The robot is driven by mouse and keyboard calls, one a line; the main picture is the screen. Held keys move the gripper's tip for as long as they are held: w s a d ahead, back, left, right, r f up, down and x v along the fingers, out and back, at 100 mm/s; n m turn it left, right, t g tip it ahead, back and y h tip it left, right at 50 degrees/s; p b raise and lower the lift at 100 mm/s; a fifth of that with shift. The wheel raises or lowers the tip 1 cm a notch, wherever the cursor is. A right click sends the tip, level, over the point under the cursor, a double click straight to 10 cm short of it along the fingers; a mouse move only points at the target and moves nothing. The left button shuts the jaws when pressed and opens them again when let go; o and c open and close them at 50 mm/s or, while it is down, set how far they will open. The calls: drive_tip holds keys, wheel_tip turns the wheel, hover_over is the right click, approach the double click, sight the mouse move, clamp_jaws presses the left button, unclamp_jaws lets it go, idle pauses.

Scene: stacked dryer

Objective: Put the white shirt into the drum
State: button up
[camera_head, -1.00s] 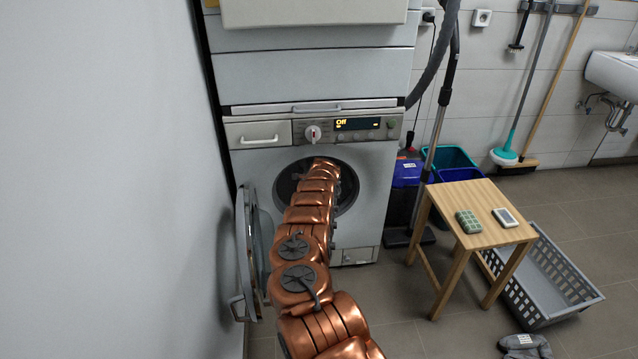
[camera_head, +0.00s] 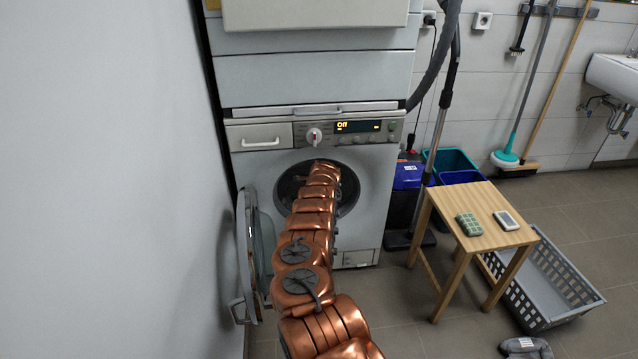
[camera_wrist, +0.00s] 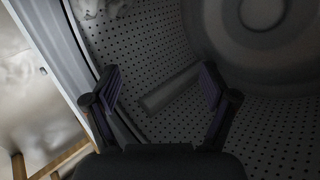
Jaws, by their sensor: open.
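The drum shows as a dark opening (camera_head: 349,190) in the lower machine in the head view. In the wrist view its perforated metal wall (camera_wrist: 270,125) surrounds my gripper. My gripper (camera_wrist: 160,90) is inside the drum with its two dark fingers apart and nothing between them. A pale, crumpled cloth (camera_wrist: 98,8), perhaps the white shirt, is partly visible at the top left of the wrist view, apart from the fingers. In the head view my arm covers part of the opening and hides the gripper.
The round door (camera_head: 250,255) is swung open to the left, near the wall. A wooden stool (camera_head: 488,240) bearing two small items stands right of the machine. A grey basket (camera_head: 565,280) is beside it, and a grey item (camera_head: 525,347) lies on the floor.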

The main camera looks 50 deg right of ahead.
drive_tip(key=shift+s+r, duration=0.1)
drive_tip(key=v, duration=0.7)
drive_tip(key=shift+a, duration=0.15)
idle(0.8)
drive_tip(key=shift+s, duration=0.1)
